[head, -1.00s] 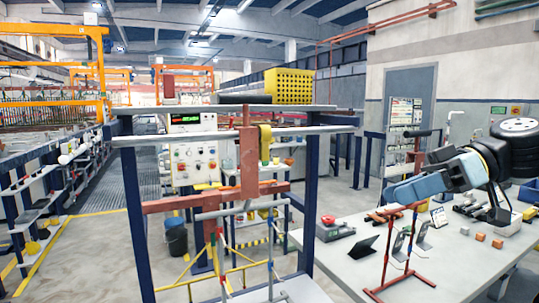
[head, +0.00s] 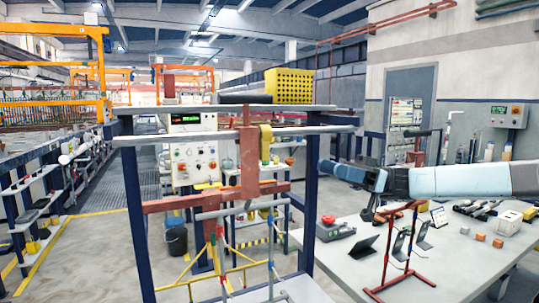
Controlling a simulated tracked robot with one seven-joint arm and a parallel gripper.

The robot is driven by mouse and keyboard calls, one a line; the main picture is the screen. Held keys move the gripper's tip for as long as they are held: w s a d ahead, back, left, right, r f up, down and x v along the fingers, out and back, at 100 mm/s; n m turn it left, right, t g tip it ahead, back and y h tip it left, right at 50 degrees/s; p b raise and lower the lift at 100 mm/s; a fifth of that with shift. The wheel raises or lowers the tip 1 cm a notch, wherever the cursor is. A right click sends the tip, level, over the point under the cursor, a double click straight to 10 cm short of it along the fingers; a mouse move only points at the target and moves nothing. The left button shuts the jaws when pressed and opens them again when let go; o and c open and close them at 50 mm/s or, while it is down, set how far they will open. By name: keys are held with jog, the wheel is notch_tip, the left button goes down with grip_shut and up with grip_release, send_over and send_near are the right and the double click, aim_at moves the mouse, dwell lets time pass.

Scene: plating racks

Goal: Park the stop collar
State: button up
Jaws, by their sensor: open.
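A yellow, collar-like part (head: 265,142) sits around or against the grey horizontal bar (head: 190,138) of the rack, just right of a red upright plate (head: 248,165); I take it for the stop collar, though no label shows. My arm reaches in from the right edge above the workbench. My gripper (head: 326,172) is at its left end, close to the rack's right blue post and apart from the yellow part. No object shows in it. The fingers are small and hard to make out at this distance.
The rack has blue posts (head: 312,200) and a red crossbar (head: 170,204). The workbench (head: 345,268) carries a red stand (head: 388,285), a red button box (head: 328,220), a dark tablet (head: 362,247) and small orange blocks (head: 497,243).

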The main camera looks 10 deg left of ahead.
aim_at(268, 153)
jog(key=shift+n+g, duration=0.4)
jog(key=shift+g, duration=0.2)
jog(key=s+a+r, duration=0.1)
jog(key=a, duration=0.3)
jog(key=s+a+r, duration=0.1)
jog(key=s+a, duration=0.1)
jog(key=a, duration=0.3)
jog(key=s+a+r, duration=0.1)
jog(key=a+r, duration=0.1)
jog(key=a, duration=0.2)
jog(key=shift+s+a, duration=0.3)
jog(key=shift+a, duration=0.05)
jog(key=shift+c, duration=0.4)
grip_shut()
